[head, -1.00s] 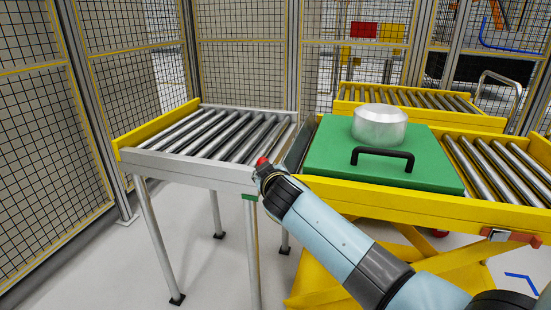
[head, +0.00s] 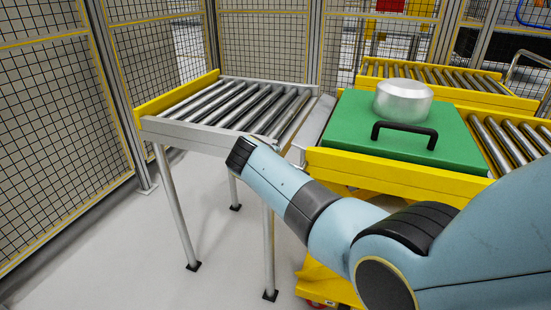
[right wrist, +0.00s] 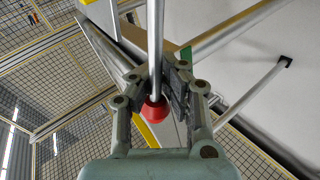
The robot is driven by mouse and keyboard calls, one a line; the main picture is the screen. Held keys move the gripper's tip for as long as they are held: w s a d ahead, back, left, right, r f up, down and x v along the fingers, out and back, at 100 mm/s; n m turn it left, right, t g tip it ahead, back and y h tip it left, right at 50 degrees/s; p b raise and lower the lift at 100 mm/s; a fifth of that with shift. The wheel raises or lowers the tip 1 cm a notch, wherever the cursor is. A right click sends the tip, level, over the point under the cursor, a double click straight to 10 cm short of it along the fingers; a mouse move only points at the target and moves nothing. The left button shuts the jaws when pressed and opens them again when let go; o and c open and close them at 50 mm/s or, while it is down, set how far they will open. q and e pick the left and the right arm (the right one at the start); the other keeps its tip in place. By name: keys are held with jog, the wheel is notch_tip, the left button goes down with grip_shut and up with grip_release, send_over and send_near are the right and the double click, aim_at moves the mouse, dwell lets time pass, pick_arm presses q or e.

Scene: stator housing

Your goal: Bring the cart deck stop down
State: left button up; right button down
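In the right wrist view, a metal rod, the lever (right wrist: 155,40), with a red ball knob (right wrist: 153,111) runs between the two fingers of my right gripper (right wrist: 156,84). The fingers lie close against both sides of the rod, with the knob nearer the palm. In the head view my right arm hides the fingers and knob. The yellow cart (head: 390,172) carries a green board (head: 350,122) with a black handle (head: 405,128) and a silver cylinder (head: 403,101). A grey plate (head: 314,124) at the cart's left end, apparently the deck stop, slants toward the roller table. My left gripper is not in view.
The roller table (head: 195,133) stands left of the cart on thin legs, with a narrow gap between them. Another yellow roller conveyor (head: 440,84) is behind the cart. Mesh fencing (head: 50,140) encloses the left and back. The floor at front left is clear.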

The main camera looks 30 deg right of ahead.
jog(key=shift+w+a+f, duration=0.15)
jog(key=shift+a, duration=0.25)
jog(key=c, duration=1.4)
grip_release()
jog(key=shift+a, duration=0.15)
jog(key=shift+c, duration=0.2)
jog(key=o, duration=0.4)
jog(key=shift+d, duration=0.2)
jog(key=shift+s, duration=0.2)
